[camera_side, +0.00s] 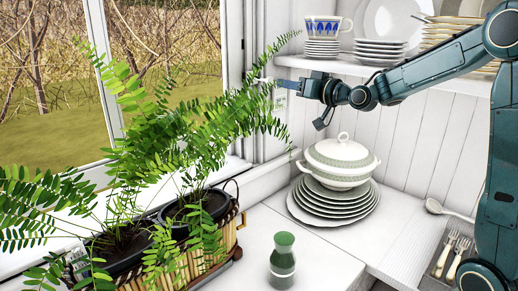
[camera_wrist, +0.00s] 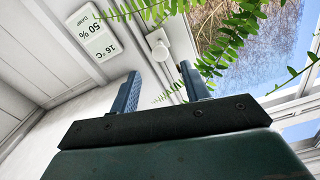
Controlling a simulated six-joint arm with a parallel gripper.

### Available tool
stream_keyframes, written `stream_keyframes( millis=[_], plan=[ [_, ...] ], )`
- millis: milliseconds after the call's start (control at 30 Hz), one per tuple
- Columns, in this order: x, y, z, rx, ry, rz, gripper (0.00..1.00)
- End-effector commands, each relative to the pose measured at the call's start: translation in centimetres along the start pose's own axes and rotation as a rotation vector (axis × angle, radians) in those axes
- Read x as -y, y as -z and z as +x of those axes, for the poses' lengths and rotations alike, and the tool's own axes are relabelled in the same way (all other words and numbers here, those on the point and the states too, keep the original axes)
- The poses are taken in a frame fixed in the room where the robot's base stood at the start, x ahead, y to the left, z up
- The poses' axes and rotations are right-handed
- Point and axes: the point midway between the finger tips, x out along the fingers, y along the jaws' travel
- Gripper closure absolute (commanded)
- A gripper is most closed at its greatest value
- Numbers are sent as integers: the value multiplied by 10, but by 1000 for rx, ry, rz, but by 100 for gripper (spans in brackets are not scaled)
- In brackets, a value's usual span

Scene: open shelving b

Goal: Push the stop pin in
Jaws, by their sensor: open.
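A white stop pin with a round head (camera_wrist: 157,40) stands out from the white window frame in the wrist view. In the side view a small white piece that looks like the same pin (camera_side: 262,79) shows on the frame, partly behind fern leaves. My gripper (camera_wrist: 160,70) is open and empty, with its two blue fingers apart. The pin appears beyond the fingertips, in the gap between them, with no clear contact. In the side view my gripper (camera_side: 277,86) reaches left toward the window frame.
A small display (camera_wrist: 92,30) is on the wall beside the pin. Fern leaves (camera_wrist: 225,45) hang close to the right finger. Below my arm stand a lidded tureen on plates (camera_side: 340,160) and a green-topped bottle (camera_side: 283,262). A shelf with cups and plates (camera_side: 380,50) is behind.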

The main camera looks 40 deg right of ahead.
Motion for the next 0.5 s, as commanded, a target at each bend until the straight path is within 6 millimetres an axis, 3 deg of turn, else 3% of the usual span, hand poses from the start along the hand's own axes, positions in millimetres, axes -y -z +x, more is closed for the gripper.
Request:
stream_keyframes(
  millis=[500],
  plan=[
    [0,0,68,1,1,0,53]
  ],
)
